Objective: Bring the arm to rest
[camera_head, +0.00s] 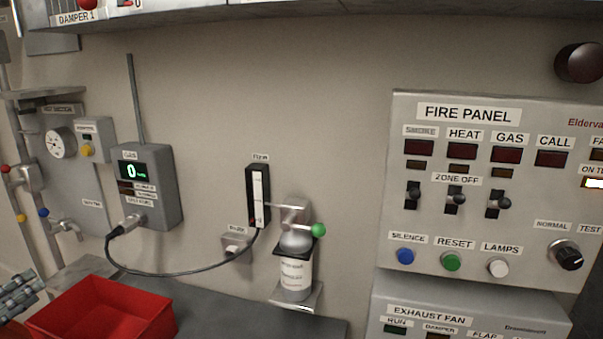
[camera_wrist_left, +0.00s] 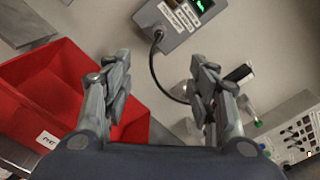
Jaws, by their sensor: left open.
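My left gripper (camera_wrist_left: 160,92) shows in the left wrist view with its two fingers apart and nothing between them. In the head view only a part of it (camera_head: 18,298) shows at the lower left edge, left of the red bin. In the left wrist view its left finger overlaps the red bin (camera_wrist_left: 42,82) in the picture. My right gripper is in neither view.
The red bin (camera_head: 100,312) stands on a dark counter (camera_head: 215,305). A gas detector (camera_head: 149,188) with a cable, a flow gauge (camera_head: 258,197) and a gas bottle (camera_head: 296,275) are at the wall. The fire panel (camera_head: 490,190) is at the right.

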